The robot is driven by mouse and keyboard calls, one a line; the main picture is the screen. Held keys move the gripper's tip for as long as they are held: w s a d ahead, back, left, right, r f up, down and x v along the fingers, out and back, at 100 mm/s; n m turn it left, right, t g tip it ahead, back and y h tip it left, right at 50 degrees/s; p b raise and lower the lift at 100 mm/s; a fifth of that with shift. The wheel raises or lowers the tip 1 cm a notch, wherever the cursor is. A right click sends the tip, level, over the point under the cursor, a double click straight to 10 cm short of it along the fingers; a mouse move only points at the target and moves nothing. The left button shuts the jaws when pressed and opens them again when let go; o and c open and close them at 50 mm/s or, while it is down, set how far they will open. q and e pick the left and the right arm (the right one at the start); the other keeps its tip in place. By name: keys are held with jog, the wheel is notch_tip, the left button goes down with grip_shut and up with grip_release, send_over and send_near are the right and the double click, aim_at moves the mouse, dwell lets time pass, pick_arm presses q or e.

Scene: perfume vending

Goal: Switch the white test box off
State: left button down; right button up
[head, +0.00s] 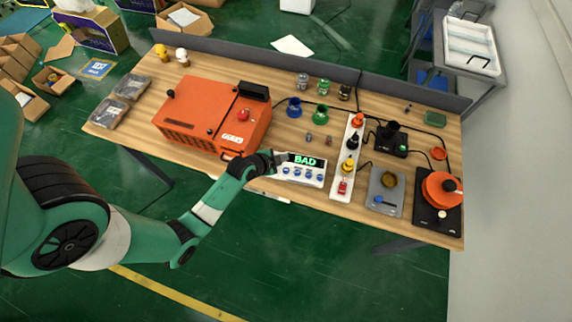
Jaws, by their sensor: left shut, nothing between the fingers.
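The white test box (310,181) lies near the front edge of the wooden table, in the middle. Its dark display shows "BAD" in lit green letters, with a row of several blue knobs or buttons below it. My left gripper (281,158) is shut and empty. Its tips are at the upper left corner of the test box, beside the display; whether they touch it I cannot tell. The gripper hides part of the box's left end. My right gripper is not in view.
A large orange machine (205,110) stands left of the test box. A white strip (341,187) with coloured fittings stands close on its right. Blue (294,107) and green (321,113) rings lie behind it. A grey scale (385,203) and an orange-topped device (437,188) are farther right.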

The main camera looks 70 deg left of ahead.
pick_arm(q)
jog(key=b, duration=0.5)
send_over(283, 172)
notch_tip(283, 172, down, 7)
jog(key=shift+d+r, duration=0.1)
jog(key=shift+r, duration=0.1)
jog(key=shift+f+b, duration=0.45)
jog(key=shift+b, duration=0.05)
dwell(1.0)
jog(key=shift+f, duration=0.35)
jog(key=shift+f+b, duration=0.5)
jog(key=shift+b, duration=0.15)
dwell(0.3)
jog(key=shift+r, duration=0.15)
jog(key=shift+r+p, duration=0.75)
jog(key=shift+p, duration=0.2)
